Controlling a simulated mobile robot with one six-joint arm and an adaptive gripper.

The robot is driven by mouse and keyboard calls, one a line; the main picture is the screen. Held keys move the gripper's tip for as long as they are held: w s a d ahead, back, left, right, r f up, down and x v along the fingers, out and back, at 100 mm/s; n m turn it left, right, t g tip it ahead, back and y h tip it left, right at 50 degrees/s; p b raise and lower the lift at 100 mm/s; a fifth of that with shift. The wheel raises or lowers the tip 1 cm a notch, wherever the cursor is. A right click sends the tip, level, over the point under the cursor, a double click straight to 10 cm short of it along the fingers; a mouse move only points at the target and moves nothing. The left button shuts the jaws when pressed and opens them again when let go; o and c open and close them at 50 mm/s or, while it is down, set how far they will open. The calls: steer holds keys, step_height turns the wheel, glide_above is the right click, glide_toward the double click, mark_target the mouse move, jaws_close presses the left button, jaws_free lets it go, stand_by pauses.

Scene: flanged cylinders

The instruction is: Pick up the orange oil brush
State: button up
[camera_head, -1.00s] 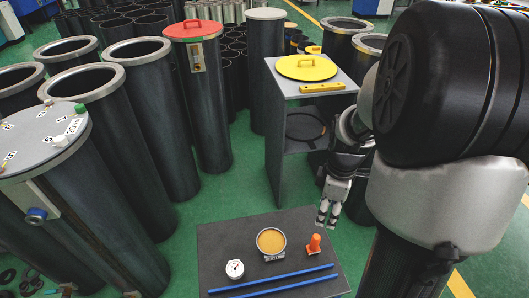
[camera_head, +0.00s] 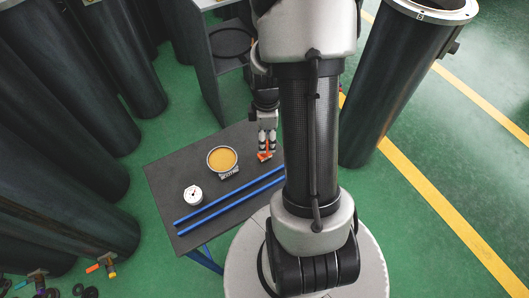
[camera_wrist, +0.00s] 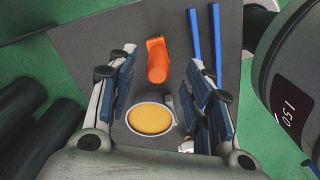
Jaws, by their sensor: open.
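The orange oil brush (camera_wrist: 157,62) lies or stands on the dark grey table in the wrist view, ahead of my open fingers and roughly centred between them. In the head view the brush (camera_head: 264,155) shows as a small orange patch, partly hidden by my fingers. My gripper (camera_head: 267,142) points down over the table there. In the wrist view my gripper (camera_wrist: 163,70) has its two blue-padded fingers spread wide, with nothing held between them. Whether a finger touches the brush cannot be told.
A round dish of yellow-orange oil (camera_head: 222,159) and a white dial gauge (camera_head: 193,195) stand left of the brush. Two blue rods (camera_head: 230,200) lie along the table's front. The grey table (camera_head: 165,180) has bare space at left. A grey shelf stand (camera_head: 200,75) rises behind.

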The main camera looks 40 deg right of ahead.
steer(key=f, duration=0.1)
steer(key=f+b, duration=0.1)
steer(key=f, duration=0.1)
steer(key=f+b, duration=0.1)
steer(key=shift+w+a+f, duration=0.1)
steer(key=shift+w+f, duration=0.15)
steer(key=shift+f, duration=0.1)
steer(key=shift+r, duration=0.1)
steer(key=shift+c, duration=0.3)
jaws_close()
